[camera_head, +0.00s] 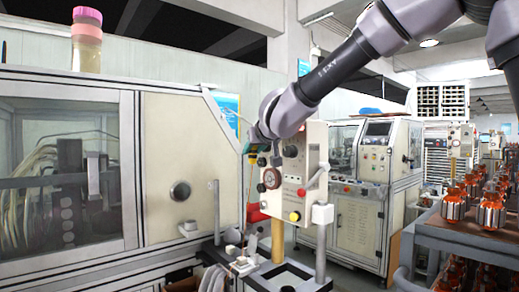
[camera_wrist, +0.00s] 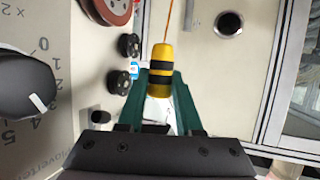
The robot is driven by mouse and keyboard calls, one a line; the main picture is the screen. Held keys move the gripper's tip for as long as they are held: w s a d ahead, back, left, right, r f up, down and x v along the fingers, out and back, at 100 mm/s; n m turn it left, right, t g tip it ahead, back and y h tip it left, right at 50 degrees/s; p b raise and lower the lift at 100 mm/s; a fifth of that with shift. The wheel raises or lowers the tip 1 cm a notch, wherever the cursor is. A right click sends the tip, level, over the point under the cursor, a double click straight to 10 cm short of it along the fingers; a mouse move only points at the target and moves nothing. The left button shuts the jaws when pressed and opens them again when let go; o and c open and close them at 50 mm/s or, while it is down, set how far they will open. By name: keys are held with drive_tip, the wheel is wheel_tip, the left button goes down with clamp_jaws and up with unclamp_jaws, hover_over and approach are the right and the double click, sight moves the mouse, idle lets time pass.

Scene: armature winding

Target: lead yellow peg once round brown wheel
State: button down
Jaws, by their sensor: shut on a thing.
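The yellow peg (camera_wrist: 161,66) with black bands is held between the green fingers of my gripper (camera_wrist: 158,90) in the wrist view. An orange cord (camera_wrist: 169,20) runs from its far end out of the top of the picture. The brown wheel (camera_wrist: 108,8) is up and left of the peg, apart from it and cut off by the picture's edge. In the head view the brown wheel (camera_head: 271,178) sits on the front of a pale control panel. My gripper (camera_head: 255,150) is up and left of the wheel, close to the panel; the peg is small there.
The control panel (camera_head: 301,165) carries black knobs (camera_wrist: 128,45), a yellow button (camera_head: 294,216) and a lever. A beige machine cabinet (camera_head: 170,130) stands close on the left. A yellow post (camera_head: 277,240) stands below the panel. Racks of copper-coloured parts (camera_head: 487,214) are at the right.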

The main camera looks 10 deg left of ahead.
wheel_tip(320, 180, down, 10)
drive_tip(key=s+d, duration=0.1)
drive_tip(key=d, duration=0.1)
drive_tip(key=shift+s, duration=0.4)
idle(0.5)
drive_tip(key=shift+d+f, duration=0.1)
idle(0.7)
